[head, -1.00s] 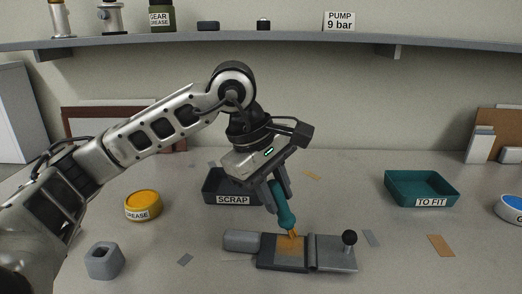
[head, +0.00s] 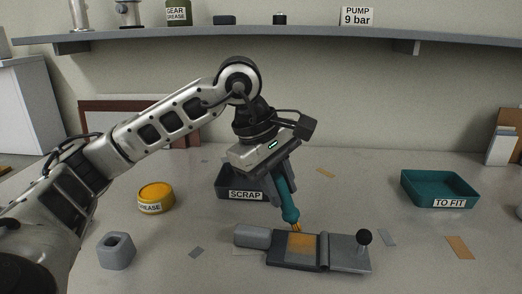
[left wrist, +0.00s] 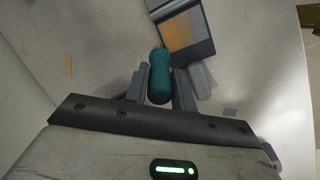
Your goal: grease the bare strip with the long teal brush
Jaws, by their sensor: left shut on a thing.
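My left gripper (head: 281,193) is shut on the teal brush (head: 289,208), which points down with its yellow-orange bristles at the back edge of an orange strip (head: 301,246). I cannot tell whether the bristles touch it. The strip lies flat on a dark grey fixture (head: 340,253) with a block at its left and a black knob at its right. In the left wrist view the brush (left wrist: 159,76) sits between the fingers, its bristles mostly hidden, and the strip (left wrist: 178,35) shows beyond it. A yellow grease tub (head: 155,196) stands to the left. My right gripper is not in view.
A dark scrap tray (head: 230,181) stands behind the fixture, partly hidden by my gripper. A teal "TO FIT" tray (head: 440,188) is at the right. A grey holed block (head: 116,250) is front left. Loose orange and grey pieces lie around.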

